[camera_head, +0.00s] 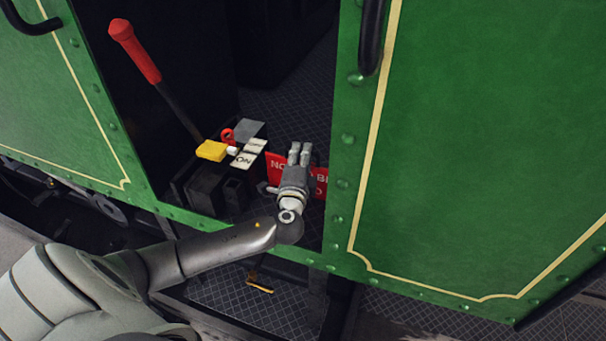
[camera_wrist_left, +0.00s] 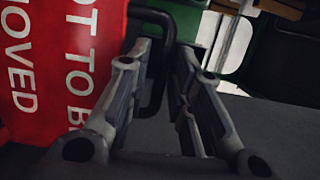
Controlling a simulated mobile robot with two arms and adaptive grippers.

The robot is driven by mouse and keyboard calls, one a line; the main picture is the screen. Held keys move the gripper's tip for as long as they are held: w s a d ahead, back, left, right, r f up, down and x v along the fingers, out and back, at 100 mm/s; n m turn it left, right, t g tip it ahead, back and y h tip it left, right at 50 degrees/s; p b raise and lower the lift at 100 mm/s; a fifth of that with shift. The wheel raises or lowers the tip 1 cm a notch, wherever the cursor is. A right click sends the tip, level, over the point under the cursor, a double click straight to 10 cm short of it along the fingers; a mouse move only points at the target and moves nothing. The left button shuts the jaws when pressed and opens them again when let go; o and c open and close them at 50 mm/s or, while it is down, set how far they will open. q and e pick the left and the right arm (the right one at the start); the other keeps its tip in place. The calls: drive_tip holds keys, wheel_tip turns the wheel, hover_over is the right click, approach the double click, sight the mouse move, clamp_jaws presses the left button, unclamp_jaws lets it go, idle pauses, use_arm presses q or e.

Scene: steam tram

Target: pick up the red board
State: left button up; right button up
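The red board (camera_head: 321,184) with white lettering stands partly behind my left gripper (camera_head: 299,149) in the head view. The gripper hides the middle of its text. In the left wrist view the board (camera_wrist_left: 58,62) fills the left side, close beside the left finger. My left gripper (camera_wrist_left: 162,52) has a gap between its two fingers. A dark bent bar (camera_wrist_left: 168,60) shows in that gap; I cannot tell whether the fingers touch it or whether it belongs to the board. My right gripper is not in view.
Left of the board are a red-handled lever (camera_head: 134,50), a yellow block (camera_head: 211,150), a white sign (camera_head: 244,160) reading "ON" and a dark box (camera_head: 204,191). Green tram panels (camera_head: 480,150) flank the opening. A step (camera_head: 232,297) lies below.

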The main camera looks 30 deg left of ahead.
use_arm(q)
drive_tip(key=shift+w+a, duration=0.1)
drive_tip(key=shift+w, duration=0.15)
clamp_jaws()
drive_tip(key=shift+r, duration=0.1)
idle(0.4)
